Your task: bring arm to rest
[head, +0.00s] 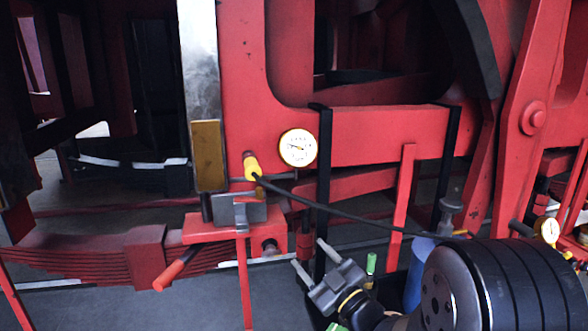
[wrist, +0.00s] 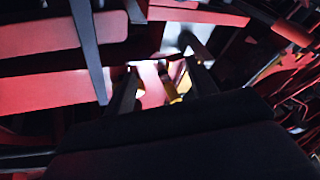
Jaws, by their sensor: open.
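My gripper (head: 312,257) is at the lower middle of the head view, its two grey fingers pointing up and left. The fingers are apart, and nothing shows between them. My dark arm (head: 500,285) fills the lower right corner of the head view. In the wrist view, both fingers of my gripper (wrist: 160,75) show as dark prongs with a gap between them. Red parts and a small yellow thing appear beyond them, blurred and dark.
The red frame (head: 380,135) carries a white-faced gauge (head: 298,147). A black hose (head: 340,214) runs from a yellow fitting (head: 252,166) to the right, above my gripper. A blue cylinder (head: 416,275) stands close behind my arm.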

